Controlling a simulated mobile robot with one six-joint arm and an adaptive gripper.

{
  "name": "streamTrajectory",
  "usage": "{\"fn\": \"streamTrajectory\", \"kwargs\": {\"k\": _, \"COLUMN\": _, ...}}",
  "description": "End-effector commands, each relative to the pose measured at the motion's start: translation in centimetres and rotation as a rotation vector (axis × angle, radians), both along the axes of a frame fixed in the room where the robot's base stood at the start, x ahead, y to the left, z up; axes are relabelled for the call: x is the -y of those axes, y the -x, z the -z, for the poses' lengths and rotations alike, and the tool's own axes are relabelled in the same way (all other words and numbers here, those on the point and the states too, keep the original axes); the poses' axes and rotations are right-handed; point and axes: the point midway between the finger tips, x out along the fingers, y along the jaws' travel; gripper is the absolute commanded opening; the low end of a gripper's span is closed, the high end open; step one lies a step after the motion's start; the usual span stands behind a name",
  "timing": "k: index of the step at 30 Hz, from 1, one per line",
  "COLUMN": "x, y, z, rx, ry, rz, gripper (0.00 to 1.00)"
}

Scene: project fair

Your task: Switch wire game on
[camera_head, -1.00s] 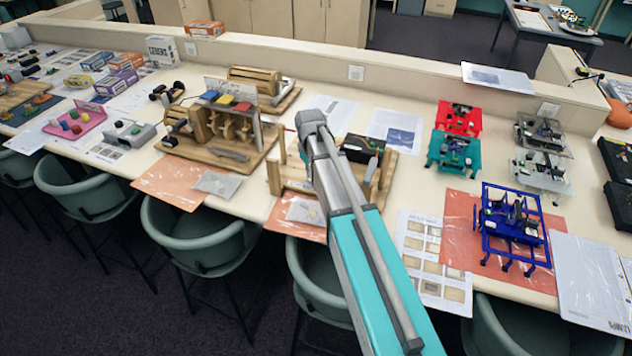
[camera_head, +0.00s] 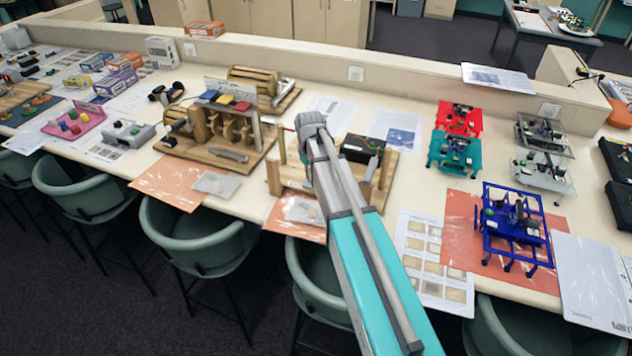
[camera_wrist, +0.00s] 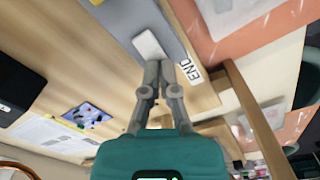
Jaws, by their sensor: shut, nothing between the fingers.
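The wire game, a wooden base (camera_head: 292,180) with upright posts and a black box (camera_head: 361,149), stands on the long table in the head view. My arm covers its middle, and my gripper is hidden there. In the wrist view my gripper (camera_wrist: 160,66) is shut and empty. Its fingertips are at the edge of a small pale block (camera_wrist: 149,46) on a grey strip; I cannot tell whether they touch it. A white label reading END (camera_wrist: 189,69) is on the wood just right of the fingertips. I cannot make out the switch's position.
A wooden machine (camera_head: 222,135) with coloured blocks stands left of the game. Red, teal and blue (camera_head: 512,226) frames stand to the right. Papers and an orange sheet (camera_head: 171,182) lie around. Green chairs (camera_head: 200,235) line the front edge, and a low wall runs behind.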

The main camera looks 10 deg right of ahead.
Motion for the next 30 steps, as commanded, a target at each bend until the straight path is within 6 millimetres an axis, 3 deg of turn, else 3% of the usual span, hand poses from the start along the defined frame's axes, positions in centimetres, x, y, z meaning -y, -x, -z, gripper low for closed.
{"fn": "streamTrajectory", "kwargs": {"k": 19, "x": 0.0, "y": 0.0, "z": 0.6, "rx": -0.001, "ry": 0.000, "rz": 0.000, "gripper": 0.00}}
{"fn": "streamTrajectory", "kwargs": {"k": 30, "x": 0.0, "y": 0.0, "z": -1.2, "rx": 0.000, "ry": 0.000, "rz": 0.000, "gripper": 0.00}}
